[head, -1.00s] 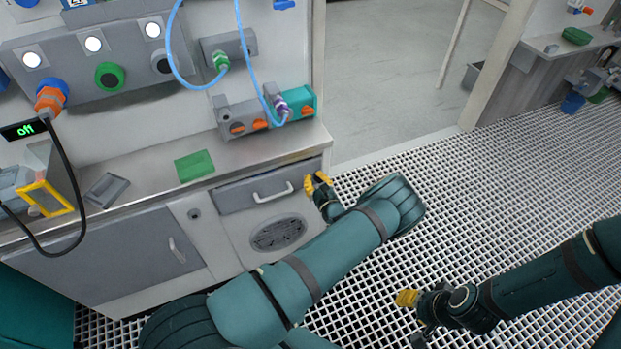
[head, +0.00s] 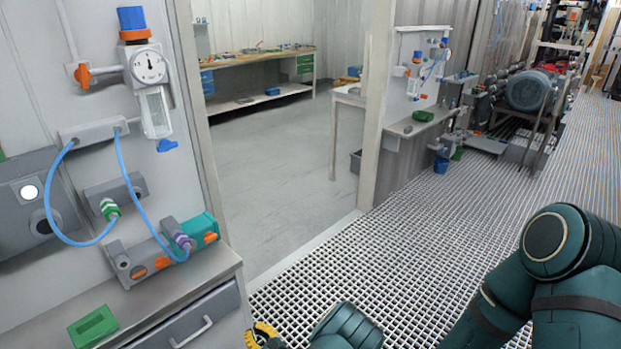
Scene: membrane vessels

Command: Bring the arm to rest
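My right arm (head: 565,265) fills the lower right corner, bent over the grating floor.
The counter (head: 185,275) with a drawer (head: 190,320) stands at left, holding a green block (head: 93,326) and a grey-teal valve unit (head: 165,250) with blue hoses. A doorway opens behind. The grating floor (head: 400,250) is clear between my arms and the far bench.

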